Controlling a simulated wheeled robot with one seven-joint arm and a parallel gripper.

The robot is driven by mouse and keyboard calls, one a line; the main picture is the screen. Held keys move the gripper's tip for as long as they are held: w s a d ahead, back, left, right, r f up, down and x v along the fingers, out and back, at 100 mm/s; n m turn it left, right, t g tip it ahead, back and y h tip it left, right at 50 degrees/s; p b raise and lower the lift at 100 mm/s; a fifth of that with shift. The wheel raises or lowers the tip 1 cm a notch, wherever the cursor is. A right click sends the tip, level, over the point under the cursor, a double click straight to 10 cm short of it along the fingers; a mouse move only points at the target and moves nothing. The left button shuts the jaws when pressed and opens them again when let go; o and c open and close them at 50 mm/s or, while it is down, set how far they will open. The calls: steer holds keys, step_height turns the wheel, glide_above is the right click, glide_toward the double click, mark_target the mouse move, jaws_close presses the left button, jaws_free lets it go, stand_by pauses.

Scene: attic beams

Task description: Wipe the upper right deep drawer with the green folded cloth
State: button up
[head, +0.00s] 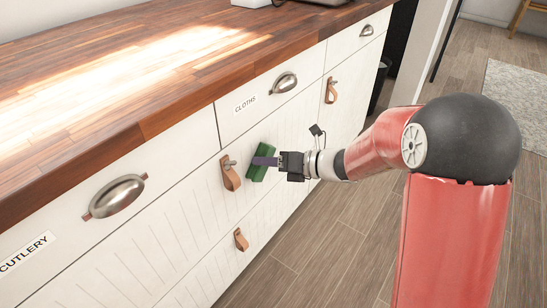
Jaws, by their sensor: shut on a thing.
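My gripper (266,161) is shut on the green folded cloth (261,152). The cloth is held upright, at or very near the white grooved front below the drawer labelled CLOTHS (246,104). Whether it touches that front cannot be told. A leather pull (231,174) hangs just left of the cloth, and another leather pull (240,240) sits lower down. A third leather pull (331,91) is farther right, under the small top drawer. The seams between the deep fronts are partly hidden by my arm, so which front is the upper right deep drawer is not clear.
The wooden worktop (130,75) lies above the fronts and is mostly bare. Metal cup handles stick out from the CUTLERY drawer (115,196), the CLOTHS drawer (284,83) and the small drawer (367,30). The wood floor (335,240) beside the cabinet is clear.

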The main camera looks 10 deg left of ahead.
mark_target(280, 138)
steer(key=shift+w+d+r, duration=0.15)
steer(key=shift+w+d, duration=0.55)
steer(key=shift+w, duration=0.95)
steer(key=shift+w+d+r, duration=0.15)
steer(key=shift+w+d, duration=0.5)
steer(key=shift+w, duration=0.95)
steer(key=shift+w+d+r, duration=0.15)
steer(key=shift+w+d, duration=0.55)
steer(key=shift+w, duration=0.95)
steer(key=s+a, duration=0.4)
steer(key=s, duration=0.6)
steer(key=shift+a, duration=0.2)
steer(key=s+d, duration=0.2)
steer(key=d, duration=0.3)
steer(key=shift+d, duration=0.35)
steer(key=shift+s, duration=0.1)
steer(key=shift+s+d, duration=0.3)
steer(key=shift+d, duration=0.4)
steer(key=shift+s+d, duration=0.25)
steer(key=shift+d, duration=0.45)
